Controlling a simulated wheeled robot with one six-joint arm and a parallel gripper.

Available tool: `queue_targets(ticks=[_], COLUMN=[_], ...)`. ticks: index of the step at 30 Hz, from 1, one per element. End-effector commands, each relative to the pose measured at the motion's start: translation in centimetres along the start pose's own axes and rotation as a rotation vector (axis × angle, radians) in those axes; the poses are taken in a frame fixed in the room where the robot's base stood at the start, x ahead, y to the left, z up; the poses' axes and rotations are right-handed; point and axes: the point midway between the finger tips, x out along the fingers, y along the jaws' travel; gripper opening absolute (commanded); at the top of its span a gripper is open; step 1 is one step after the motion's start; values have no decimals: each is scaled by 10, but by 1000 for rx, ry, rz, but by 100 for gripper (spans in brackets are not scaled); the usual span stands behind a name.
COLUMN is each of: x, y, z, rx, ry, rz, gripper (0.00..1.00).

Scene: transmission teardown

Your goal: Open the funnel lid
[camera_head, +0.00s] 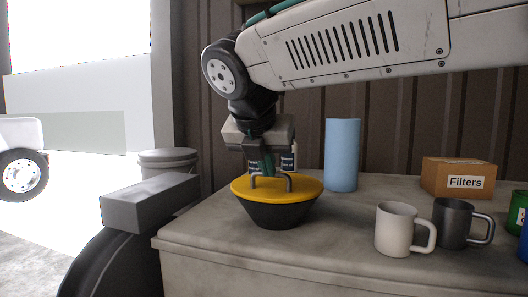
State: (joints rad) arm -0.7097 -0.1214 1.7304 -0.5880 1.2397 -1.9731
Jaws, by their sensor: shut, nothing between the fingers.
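The funnel (278,214) is a dark, tapering bowl on the worktop, left of the middle. Its yellow lid (308,187) lies flat on top and covers the opening. A grey arched handle (289,182) stands up from the lid. My gripper (268,172) points down from above at the handle, with its fingertips shut and nothing between them. The fingertips appear inside or just behind the handle's arch; I cannot tell whether they touch it.
A blue cylinder (342,155) stands behind and right of the funnel. A white mug (394,230), a dark mug (452,224) and a box marked Filters (458,178) stand to the right on the worktop (215,250). A grey block (150,202) lies at the left.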

Motion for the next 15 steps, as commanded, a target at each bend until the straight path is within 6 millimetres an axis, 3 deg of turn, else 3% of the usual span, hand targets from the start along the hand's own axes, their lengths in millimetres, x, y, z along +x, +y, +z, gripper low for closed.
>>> queue_targets(ticks=[6, 15], x=[30, 38], y=[-1, 0], z=[0, 0], rx=[2, 2], ry=[0, 0], rz=[-1, 0], gripper=[0, 0])
